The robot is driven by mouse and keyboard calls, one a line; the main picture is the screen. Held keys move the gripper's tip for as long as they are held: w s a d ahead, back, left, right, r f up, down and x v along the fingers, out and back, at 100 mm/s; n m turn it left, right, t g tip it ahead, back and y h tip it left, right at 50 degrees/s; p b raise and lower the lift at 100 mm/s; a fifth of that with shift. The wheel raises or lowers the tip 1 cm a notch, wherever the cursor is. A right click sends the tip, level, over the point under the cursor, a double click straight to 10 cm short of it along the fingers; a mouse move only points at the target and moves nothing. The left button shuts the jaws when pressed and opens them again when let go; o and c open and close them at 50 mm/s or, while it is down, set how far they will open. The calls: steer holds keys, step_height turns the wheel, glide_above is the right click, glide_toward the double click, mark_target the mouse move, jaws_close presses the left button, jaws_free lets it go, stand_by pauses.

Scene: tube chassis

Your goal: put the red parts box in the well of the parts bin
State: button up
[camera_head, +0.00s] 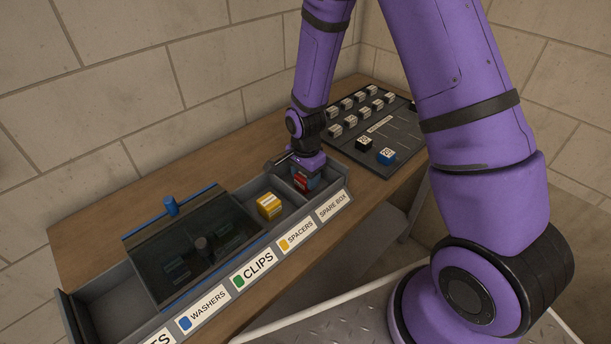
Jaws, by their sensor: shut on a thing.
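The red parts box (301,184) is between the fingers of my gripper (304,177), which is shut on it. Both are at the right end of the long grey parts bin (225,306), at the compartment labelled SPARE BOX. The gripper points down and hides the upper part of the box. I cannot tell whether the box touches the compartment floor. A yellow box (268,206) stands in the compartment to the left, near the SPACERS label. A dark see-through lid (190,250) with blue edges and a blue knob covers the bin's middle.
A dark board (372,130) at the back right carries several white labelled blocks, a black block (364,144) and a blue block (387,156). The wooden bench (120,213) is clear behind the bin. A stone wall stands behind the bench. The bin's leftmost compartment is uncovered.

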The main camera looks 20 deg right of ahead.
steer(key=shift+f, duration=0.15)
steer(key=o, duration=1)
steer(key=shift+c, duration=0.2)
step_height(320, 180, up, 13)
steer(key=s+d+r+n+t, duration=0.1)
steer(key=s+d+r+n, duration=0.15)
steer(key=r, duration=0.35)
steer(key=s+d+r+n+t, duration=0.1)
steer(key=s+r+n, duration=0.1)
steer(key=s+r, duration=0.3)
steer(key=s+d+r+n+t, duration=0.1)
steer(key=s+r+n, duration=0.1)
steer(key=r, duration=0.5)
steer(key=s+d+r+n+t, duration=0.1)
steer(key=s+r+n, duration=0.2)
steer(key=s, duration=0.4)
steer(key=s+d+r+n+t, duration=0.1)
steer(key=s+r+n, duration=0.3)
steer(key=s, duration=0.4)
steer(key=shift+d+r, duration=0.35)
steer(key=shift+d, duration=0.1)
steer(key=shift+w, duration=0.1)
